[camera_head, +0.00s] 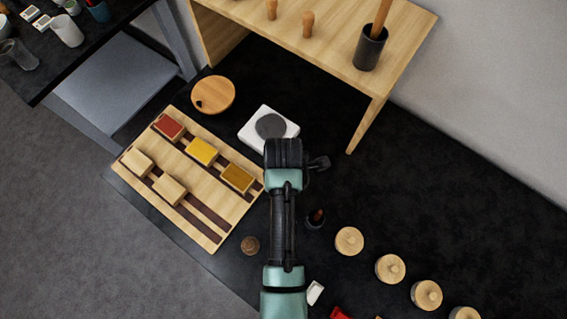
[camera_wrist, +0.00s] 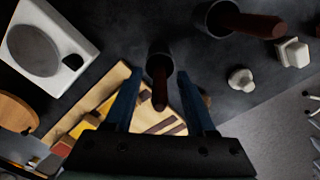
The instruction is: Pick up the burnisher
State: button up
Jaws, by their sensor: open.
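In the wrist view, a dark red-brown handle (camera_wrist: 160,88) stands up from a small dark cup (camera_wrist: 152,52). It looks like the burnisher's handle, but its tip is hidden in the cup. My gripper (camera_wrist: 160,74) is open, with one finger on each side of this handle and apart from it. A similar brown handle (camera_wrist: 258,25) leans in a second dark cup (camera_wrist: 212,20) at the upper right; this pair seems to show in the head view as the small cup (camera_head: 315,222). My arm covers the first cup and the fingertips in the head view.
A wooden board (camera_head: 205,222) with coloured blocks lies left of my arm. A white block with a grey disc (camera_head: 268,126) and a round wooden lid (camera_head: 213,94) are behind it. Several round wooden pieces (camera_head: 390,268) are at right. A wooden shelf (camera_head: 400,50) stands behind.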

grip_shut()
dwell(0.3)
dwell(0.3)
